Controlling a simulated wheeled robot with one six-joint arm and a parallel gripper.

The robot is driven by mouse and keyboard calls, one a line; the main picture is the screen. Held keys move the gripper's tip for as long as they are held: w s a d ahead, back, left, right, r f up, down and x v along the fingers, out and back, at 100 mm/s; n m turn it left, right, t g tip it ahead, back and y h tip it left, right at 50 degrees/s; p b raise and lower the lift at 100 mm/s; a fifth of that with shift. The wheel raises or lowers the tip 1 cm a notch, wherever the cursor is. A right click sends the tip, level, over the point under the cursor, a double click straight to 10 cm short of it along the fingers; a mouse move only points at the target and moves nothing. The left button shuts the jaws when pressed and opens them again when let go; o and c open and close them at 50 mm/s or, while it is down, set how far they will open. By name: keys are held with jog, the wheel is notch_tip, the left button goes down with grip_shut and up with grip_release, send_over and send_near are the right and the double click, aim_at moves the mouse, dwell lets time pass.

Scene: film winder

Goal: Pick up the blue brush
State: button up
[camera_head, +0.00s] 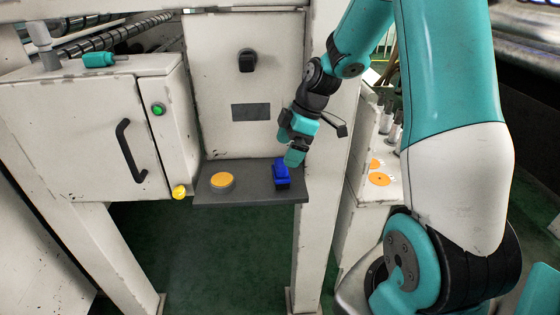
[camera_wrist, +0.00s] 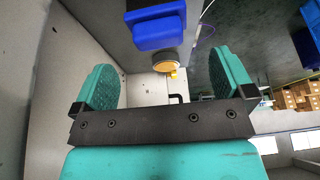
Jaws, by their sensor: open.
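The blue brush (camera_head: 281,172) lies on the dark grey shelf (camera_head: 250,193), towards the shelf's right end. It has a blue body with a dark part at its near end. My gripper (camera_head: 293,158) is just above and to the right of the brush in the head view. In the wrist view the brush (camera_wrist: 157,27) is at the top, beyond the fingertips and in line with the gap between them. My gripper (camera_wrist: 160,82) is open there, with nothing between its teal fingers.
An orange-topped round disc (camera_head: 222,181) sits on the shelf left of the brush. A white panel with a black knob (camera_head: 247,60) rises behind the shelf. A white cabinet (camera_head: 75,140) stands at left, with a yellow knob (camera_head: 179,191). A white post (camera_head: 318,230) stands at right.

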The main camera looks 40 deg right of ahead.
aim_at(281, 171)
jog(key=p+x, duration=0.1)
jog(key=x, duration=0.1)
jog(key=p+x, duration=0.1)
jog(key=x, duration=0.2)
jog(key=d+p+x, duration=0.1)
jog(key=x, duration=0.1)
jog(key=shift+a+f, duration=0.15)
jog(key=shift+f, duration=0.3)
jog(key=c, duration=0.9)
